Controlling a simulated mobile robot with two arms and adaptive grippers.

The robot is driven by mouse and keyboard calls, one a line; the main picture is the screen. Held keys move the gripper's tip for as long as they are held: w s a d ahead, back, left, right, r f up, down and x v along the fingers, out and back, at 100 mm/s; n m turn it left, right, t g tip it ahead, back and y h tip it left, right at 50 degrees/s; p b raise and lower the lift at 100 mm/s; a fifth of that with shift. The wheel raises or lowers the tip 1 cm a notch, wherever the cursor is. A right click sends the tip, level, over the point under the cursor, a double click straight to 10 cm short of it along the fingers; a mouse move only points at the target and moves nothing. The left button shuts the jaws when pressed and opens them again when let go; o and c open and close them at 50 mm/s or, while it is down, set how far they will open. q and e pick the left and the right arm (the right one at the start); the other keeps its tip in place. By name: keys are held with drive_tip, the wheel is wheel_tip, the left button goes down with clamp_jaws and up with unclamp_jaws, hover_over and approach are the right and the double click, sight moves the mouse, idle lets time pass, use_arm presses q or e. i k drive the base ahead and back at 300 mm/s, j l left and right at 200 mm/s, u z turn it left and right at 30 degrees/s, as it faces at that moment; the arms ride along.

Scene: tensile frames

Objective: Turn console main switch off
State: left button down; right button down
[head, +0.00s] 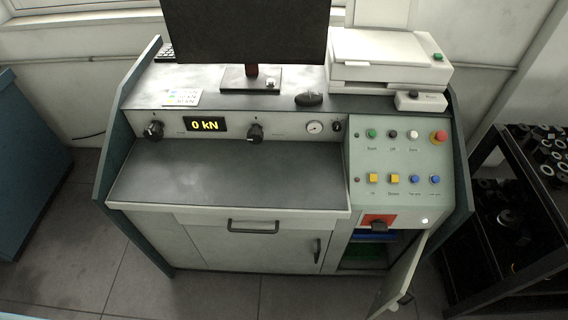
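The console (230,185) stands in the middle of the head view. The handle's exact angle is too small to tell. A small white lamp (424,221) right of it looks lit. The display (206,125) is lit and reads 0 kN in yellow. Neither of my grippers is in view.
Below the switch, a narrow cabinet door (404,277) stands open, swung toward the front right. A red mushroom button (438,137) and several coloured buttons sit on the panel above. A black rack (505,225) stands at right. The floor (225,295) in front is clear.

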sight(378, 225)
drive_tip(key=z, duration=0.95)
drive_tip(key=l+u, duration=0.1)
drive_tip(key=l, duration=0.35)
drive_tip(key=i, duration=0.05)
